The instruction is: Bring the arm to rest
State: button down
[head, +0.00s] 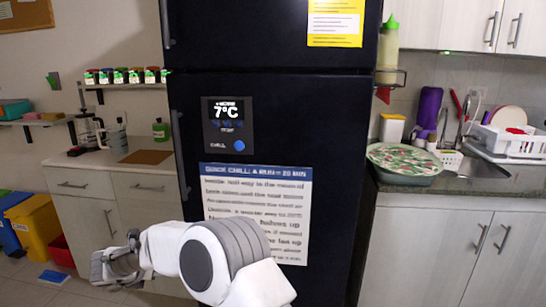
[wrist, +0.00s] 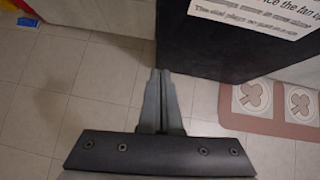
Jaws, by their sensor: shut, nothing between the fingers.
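My arm (head: 205,260) reaches in from the bottom of the head view, in front of the dark fridge (head: 340,150). It bends to the left. My gripper is at the far left end of the arm in the head view, where its fingers are hard to make out. In the wrist view my gripper (wrist: 158,75) is shut, with its two grey fingers together and nothing between them. It points over the tiled floor (wrist: 60,100), close to the lower part of the fridge (wrist: 180,45) in that picture. It appears to touch nothing.
A counter (head: 105,160) with a coffee maker (head: 88,130) stands left of the fridge. Yellow (head: 38,225) and blue (head: 8,225) bins stand at the far left. A right-hand counter (head: 440,183) holds a dish rack (head: 510,142). A patterned mat (wrist: 265,110) lies on the floor.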

jog(key=w+d+r+n+t+y, duration=0.15)
jog(key=r+n, duration=0.25)
jog(key=r, duration=0.4)
jog(key=w+d+r+n+t+y, duration=0.1)
jog(key=d+r+n+y, duration=0.2)
jog(key=r, duration=0.4)
jog(key=w+d+r+n+t+y, duration=0.1)
jog(key=d+r+n, duration=0.2)
jog(key=r+n, duration=0.35)
jog(key=s+d+r+n+g, duration=0.1)
jog(key=s+d+r+n, duration=0.3)
jog(key=s+d+n, duration=0.4)
jog(key=s+d+r+n+g, duration=0.1)
jog(key=s+d+r+n, duration=0.4)
jog(key=d, duration=0.4)
jog(key=s+d+f+n+g+h+p, duration=0.1)
jog(key=s+d+f+n+g+h, duration=0.3)
jog(key=s+d, duration=0.7)
jog(key=s+d+f+n+g+h, duration=0.1)
jog(key=s+d+f+n, duration=0.5)
jog(key=s+d, duration=0.55)
notch_tip(320, 180, up, 18)
jog(key=p, duration=1.7)
jog(key=shift+w+a+f, duration=0.2)
jog(key=shift+a+f, duration=0.05)
jog(key=shift+a, duration=0.1)
